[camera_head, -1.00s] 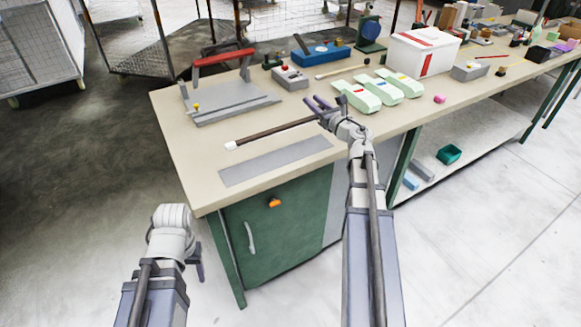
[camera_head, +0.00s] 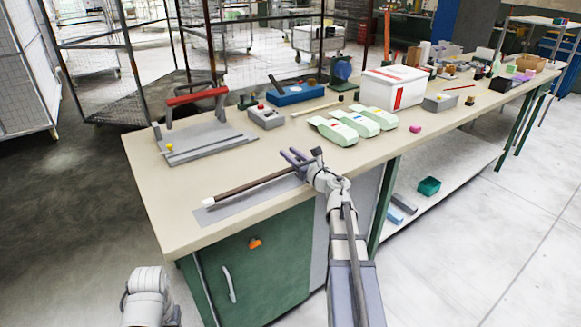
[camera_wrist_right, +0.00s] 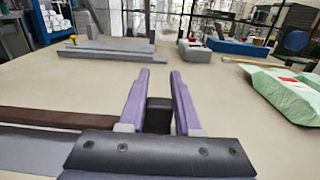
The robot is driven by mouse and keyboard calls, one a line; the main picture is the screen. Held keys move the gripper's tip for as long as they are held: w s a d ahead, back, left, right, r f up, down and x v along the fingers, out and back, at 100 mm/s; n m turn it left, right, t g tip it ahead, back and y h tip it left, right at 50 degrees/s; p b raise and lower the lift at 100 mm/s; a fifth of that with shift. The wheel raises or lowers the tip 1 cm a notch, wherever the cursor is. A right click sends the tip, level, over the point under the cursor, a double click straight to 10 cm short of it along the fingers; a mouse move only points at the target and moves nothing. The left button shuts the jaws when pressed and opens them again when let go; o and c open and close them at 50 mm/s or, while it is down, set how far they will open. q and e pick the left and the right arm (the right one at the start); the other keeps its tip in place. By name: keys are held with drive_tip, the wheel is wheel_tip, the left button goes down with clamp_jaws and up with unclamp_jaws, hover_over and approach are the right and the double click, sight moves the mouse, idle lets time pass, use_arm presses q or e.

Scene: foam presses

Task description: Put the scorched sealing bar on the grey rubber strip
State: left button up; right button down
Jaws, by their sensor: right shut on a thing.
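The scorched sealing bar (camera_head: 250,187) is long, thin and dark brown, with a white end at the left and a black end at the right. My right gripper (camera_head: 291,153) is shut on it near the black end, which shows between the fingers in the right wrist view (camera_wrist_right: 158,115). The grey rubber strip (camera_head: 240,212) lies flat on the bench near its front edge. The bar runs along the strip's far side and partly over it in the head view; I cannot tell if they touch. My left arm is low at the left, its fingers not clearly visible.
A grey press with a red handle (camera_head: 197,95) stands behind the strip. Green-and-white packs (camera_head: 335,131), a grey control box (camera_head: 266,117) and a white box (camera_head: 393,90) stand farther right. The bench top left of the strip is clear.

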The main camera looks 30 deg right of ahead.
wheel_tip(320, 180, down, 4)
drive_tip(key=b, duration=0.2)
drive_tip(key=shift+r+b, duration=0.25)
drive_tip(key=shift+b, duration=0.15)
drive_tip(key=shift+r, duration=0.1)
drive_tip(key=c, duration=1.1)
unclamp_jaws()
drive_tip(key=o, duration=0.5)
drive_tip(key=shift+s, duration=0.2)
drive_tip(key=s+d, duration=0.1)
drive_tip(key=s, duration=1)
drive_tip(key=shift+s, duration=0.3)
